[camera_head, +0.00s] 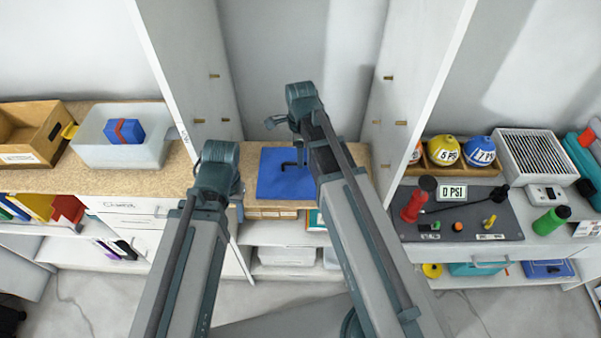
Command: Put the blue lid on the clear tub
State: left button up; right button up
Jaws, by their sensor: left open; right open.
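The blue lid (270,186) lies flat on the wooden shelf top in the middle bay, with a dark bent handle-like piece on it. The clear tub (92,152) stands on the wooden top at the left, open upward, with a blue block with a red band (122,131) inside. My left gripper (237,193) is open just left of the lid, its fingers mostly hidden by its arm. My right gripper (284,124) is open above and behind the lid, apart from it. My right arm covers the lid's right side.
White upright panels (195,80) separate the bays, one between tub and lid. A wooden box (28,132) stands left of the tub.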

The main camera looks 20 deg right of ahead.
notch_tip(320, 180, down, 4)
jog(key=b, duration=0.3)
jog(key=shift+s+f, duration=0.15)
jog(key=shift+f, duration=0.05)
jog(key=shift+r, duration=0.1)
grip_shut()
